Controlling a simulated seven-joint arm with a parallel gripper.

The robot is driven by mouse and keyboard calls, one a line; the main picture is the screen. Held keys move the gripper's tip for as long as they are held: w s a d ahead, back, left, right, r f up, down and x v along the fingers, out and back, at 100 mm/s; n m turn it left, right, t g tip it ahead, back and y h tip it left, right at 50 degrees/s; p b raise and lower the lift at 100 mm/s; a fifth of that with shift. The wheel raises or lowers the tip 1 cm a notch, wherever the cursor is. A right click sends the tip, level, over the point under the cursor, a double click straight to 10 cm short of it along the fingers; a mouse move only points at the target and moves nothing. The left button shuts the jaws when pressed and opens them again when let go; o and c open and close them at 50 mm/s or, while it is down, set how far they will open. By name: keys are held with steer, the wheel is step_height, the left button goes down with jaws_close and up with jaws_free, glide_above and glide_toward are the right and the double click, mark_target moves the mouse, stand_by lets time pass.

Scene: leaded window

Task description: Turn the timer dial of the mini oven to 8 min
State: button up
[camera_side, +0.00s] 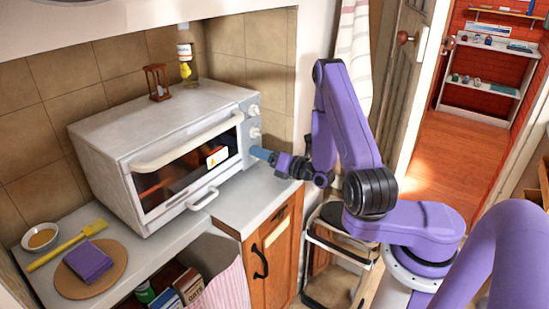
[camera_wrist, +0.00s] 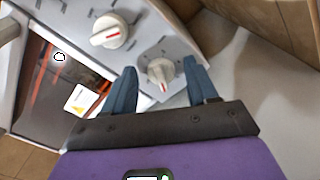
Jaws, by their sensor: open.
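The white mini oven (camera_side: 150,125) stands on the counter with its door shut. Its right-hand panel has white knobs; the upper (camera_side: 253,110) and middle (camera_side: 254,133) ones show in the side view. The lowest knob, apparently the timer dial (camera_wrist: 160,71), shows in the wrist view, its red mark pointing toward the bottom of the picture. My gripper (camera_wrist: 161,66) is open, its blue fingers to either side of this dial with gaps visible. In the side view my gripper (camera_side: 254,152) hides the dial. I cannot tell whether the fingertips reach around it. Its scale is too blurred to read.
Another knob (camera_wrist: 110,30) with a red mark lies up-left of the dial in the wrist view. The oven door handle (camera_side: 190,140) sticks out left of my gripper. An hourglass (camera_side: 157,82) and a bottle (camera_side: 187,62) stand on top. The counter (camera_side: 240,195) below my gripper is clear.

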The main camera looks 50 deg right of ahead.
steer(key=s, duration=1.7)
steer(key=shift+s, duration=0.15)
steer(key=shift+n, duration=0.7)
steer(key=w, duration=1.7)
steer(key=shift+w+a+f, duration=0.1)
steer(key=shift+w+f, duration=0.05)
steer(key=shift+w, duration=0.1)
